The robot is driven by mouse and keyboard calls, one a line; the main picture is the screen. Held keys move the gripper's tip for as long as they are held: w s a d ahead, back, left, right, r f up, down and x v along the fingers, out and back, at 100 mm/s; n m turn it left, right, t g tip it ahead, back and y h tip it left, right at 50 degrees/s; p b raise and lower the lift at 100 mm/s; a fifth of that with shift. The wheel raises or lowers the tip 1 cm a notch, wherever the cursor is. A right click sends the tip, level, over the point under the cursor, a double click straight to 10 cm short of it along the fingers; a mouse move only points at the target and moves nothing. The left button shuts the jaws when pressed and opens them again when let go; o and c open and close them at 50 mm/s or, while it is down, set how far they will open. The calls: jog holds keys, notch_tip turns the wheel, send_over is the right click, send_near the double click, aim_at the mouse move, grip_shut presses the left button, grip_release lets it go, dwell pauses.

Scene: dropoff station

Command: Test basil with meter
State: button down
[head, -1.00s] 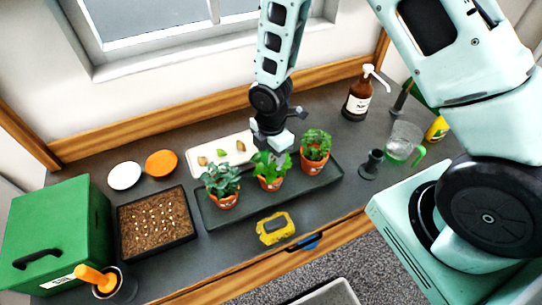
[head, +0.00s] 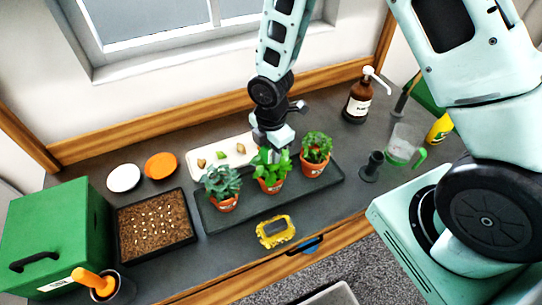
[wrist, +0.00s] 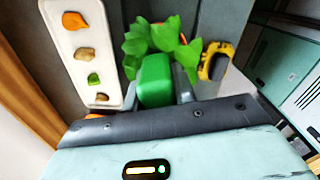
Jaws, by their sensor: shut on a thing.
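My gripper (wrist: 160,88) is shut on a green block-shaped thing (wrist: 156,78), which looks like the meter's head. Its lower part is hidden. In the head view my gripper (head: 272,150) is right above and behind the middle potted plant (head: 271,170), a broad-leaved bright green one that looks like the basil. Its leaves also show just beyond the green block in the wrist view (wrist: 155,38). Whether a probe is in the soil cannot be seen. The basil's terracotta pot (head: 271,187) stands upright on the dark tray (head: 290,201).
A bluish-green plant (head: 222,182) and a bushy plant (head: 316,147) flank the basil closely. A pale tray (head: 195,158) with small pieces lies behind. A yellow-and-grey device (head: 275,231) lies in front. A seed tray (head: 155,225) is left; a brown pump bottle (head: 358,105) is right.

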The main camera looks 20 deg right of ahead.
notch_tip(320, 180, up, 8)
jog(key=shift+b, duration=0.55)
notch_tip(320, 180, up, 7)
jog(key=p, duration=0.6)
jog(key=shift+p, duration=0.3)
